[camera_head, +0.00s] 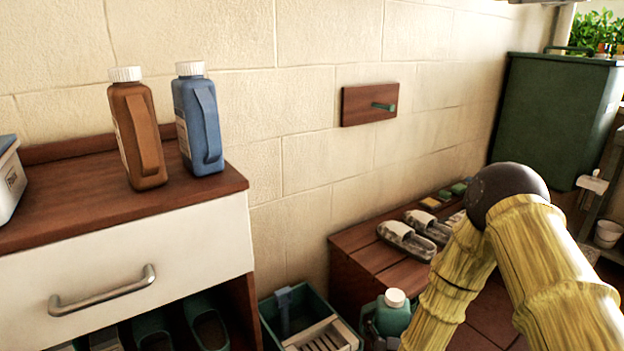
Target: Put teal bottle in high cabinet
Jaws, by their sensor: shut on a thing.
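The teal bottle (390,317) has a white cap and a handle on its left side. It shows upright at the bottom of the view, just right of a green crate, and its lower part is cut off by the frame edge. My yellow-sleeved arm bends at a dark elbow and comes down close to the bottle's right side. My gripper is outside the view, so I cannot see whether it touches the bottle. I cannot make out a high cabinet for certain.
A brown bottle (138,130) and a blue bottle (199,120) stand on the wooden-topped drawer unit (130,265) at left. The green crate (325,320) is below. Slippers (407,240) lie on a low wooden bench (370,265). A large dark green box (555,115) is at right.

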